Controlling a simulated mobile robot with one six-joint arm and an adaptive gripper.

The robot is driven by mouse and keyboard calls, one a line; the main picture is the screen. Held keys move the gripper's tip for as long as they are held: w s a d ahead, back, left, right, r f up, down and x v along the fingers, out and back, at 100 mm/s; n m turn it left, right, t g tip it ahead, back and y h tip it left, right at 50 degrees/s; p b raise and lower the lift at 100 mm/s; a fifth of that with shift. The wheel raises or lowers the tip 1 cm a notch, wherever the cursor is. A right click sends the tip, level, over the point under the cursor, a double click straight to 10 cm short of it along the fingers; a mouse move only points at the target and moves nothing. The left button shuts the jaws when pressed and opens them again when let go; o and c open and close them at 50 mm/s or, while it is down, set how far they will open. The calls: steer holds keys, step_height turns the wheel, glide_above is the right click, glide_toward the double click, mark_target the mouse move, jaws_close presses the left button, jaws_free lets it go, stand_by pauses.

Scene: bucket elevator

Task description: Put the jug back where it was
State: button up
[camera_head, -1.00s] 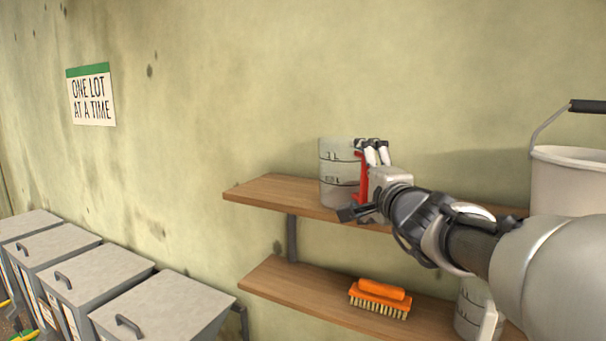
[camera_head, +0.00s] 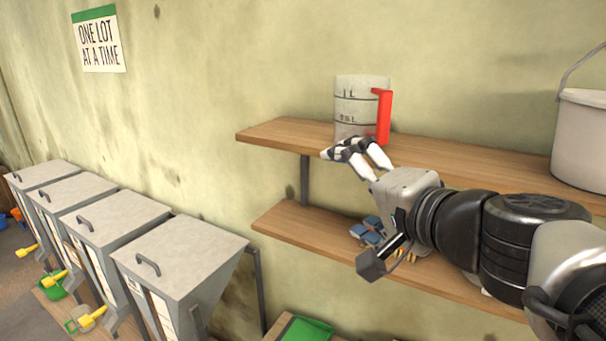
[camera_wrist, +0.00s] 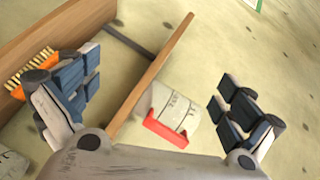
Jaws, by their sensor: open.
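The jug (camera_head: 358,101) is a pale grey measuring jug with dark level marks and a red handle. It stands upright on the upper wooden shelf (camera_head: 440,158), near the shelf's left end. My gripper (camera_head: 357,150) is open and empty, in front of and just below the jug, by the shelf's front edge. In the wrist view the jug (camera_wrist: 172,112) shows beyond and between the spread fingers, with its red handle toward me, apart from both fingers.
A white bucket (camera_head: 592,140) stands on the upper shelf at the right. The lower shelf (camera_head: 290,225) holds an orange brush (camera_wrist: 32,73), largely hidden by my arm in the head view. Grey lidded bins (camera_head: 180,255) line the wall at the left.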

steer(key=s+a+f+n+g, duration=0.45)
steer(key=s+f, duration=0.25)
steer(key=f, duration=0.2)
steer(key=s+d+f+n+g+h, duration=0.2)
steer(key=s+d+f, duration=0.2)
steer(key=s+f, duration=0.2)
steer(key=s+d+f+n+g+h, duration=0.3)
steer(key=s+f, duration=0.3)
steer(key=s, duration=0.2)
steer(key=shift+d+f+n+h, duration=0.3)
steer(key=shift+d+f+n, duration=0.1)
steer(key=shift+d, duration=0.1)
step_height(320, 180, down, 26)
steer(key=b, duration=2.5)
steer(key=shift+r, duration=0.25)
